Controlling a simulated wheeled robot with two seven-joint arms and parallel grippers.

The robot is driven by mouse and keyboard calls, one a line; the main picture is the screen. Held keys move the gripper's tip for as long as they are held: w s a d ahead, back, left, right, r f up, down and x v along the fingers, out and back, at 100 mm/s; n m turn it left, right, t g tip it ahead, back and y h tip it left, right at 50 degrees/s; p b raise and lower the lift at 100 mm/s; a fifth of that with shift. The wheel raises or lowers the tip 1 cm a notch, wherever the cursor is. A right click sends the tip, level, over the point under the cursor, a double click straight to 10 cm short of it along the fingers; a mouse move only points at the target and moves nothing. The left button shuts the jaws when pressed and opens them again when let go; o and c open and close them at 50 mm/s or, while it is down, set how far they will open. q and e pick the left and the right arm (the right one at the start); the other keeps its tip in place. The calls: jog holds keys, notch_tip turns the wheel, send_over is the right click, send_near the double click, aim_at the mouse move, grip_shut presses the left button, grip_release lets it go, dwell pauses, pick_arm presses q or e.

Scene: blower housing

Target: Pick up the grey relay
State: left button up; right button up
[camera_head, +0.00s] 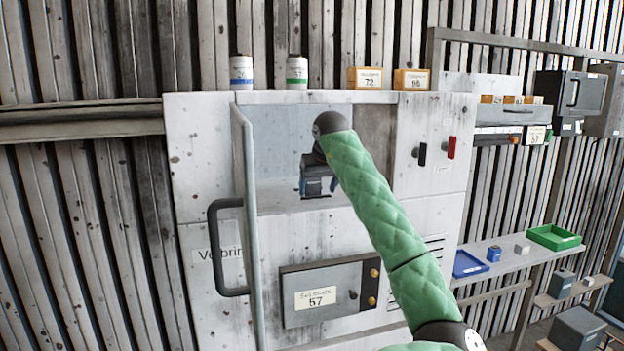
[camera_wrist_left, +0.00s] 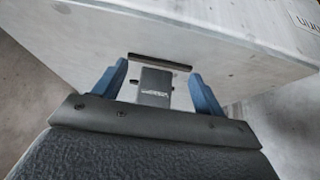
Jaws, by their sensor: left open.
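The grey relay (camera_wrist_left: 155,86) is a small dark grey block with pale lettering, in the left wrist view. It stands inside the open cabinet compartment and also shows in the head view (camera_head: 313,188). My left gripper (camera_wrist_left: 157,88) is open, with one blue finger on each side of the relay and a visible gap on both sides. In the head view my left gripper (camera_head: 317,187) reaches into the compartment, and my green-sleeved arm hides part of the opening. Whether the fingertips reach past the relay is hard to tell. My right gripper is not in view.
The cabinet door (camera_head: 250,225) stands open left of my arm. A drawer front marked 57 (camera_head: 325,318) lies below the opening. On the right shelf are a blue tray (camera_head: 469,264), a blue block (camera_head: 494,254), a small grey block (camera_head: 521,251) and a green tray (camera_head: 553,238).

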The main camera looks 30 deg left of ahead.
aim_at(314, 184)
pick_arm(q)
jog(key=shift+w+a, duration=0.45)
jog(key=shift+w+a+r+p, duration=0.15)
jog(key=shift+w+a+p, duration=0.2)
jog(key=shift+p, duration=0.15)
jog(key=shift+w+a+r+p, duration=0.1)
jog(key=shift+w+a+p, duration=0.15)
jog(key=shift+a+p, duration=0.15)
jog(key=w+a+p, duration=0.2)
jog(key=shift+w+a+f, duration=0.15)
jog(key=shift+a+f, duration=0.15)
jog(key=shift+a, duration=0.05)
jog(key=shift+a+f+p, duration=0.15)
jog(key=shift+f+p, duration=0.1)
jog(key=shift+p, duration=0.05)
jog(key=shift+f, duration=0.15)
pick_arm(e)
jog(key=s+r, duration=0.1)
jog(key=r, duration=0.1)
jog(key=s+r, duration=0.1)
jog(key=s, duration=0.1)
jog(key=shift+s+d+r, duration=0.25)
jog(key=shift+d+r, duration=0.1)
pick_arm(q)
jog(key=shift+w+f, duration=0.1)
jog(key=c, duration=0.9)
jog(key=shift+c, duration=1.1)
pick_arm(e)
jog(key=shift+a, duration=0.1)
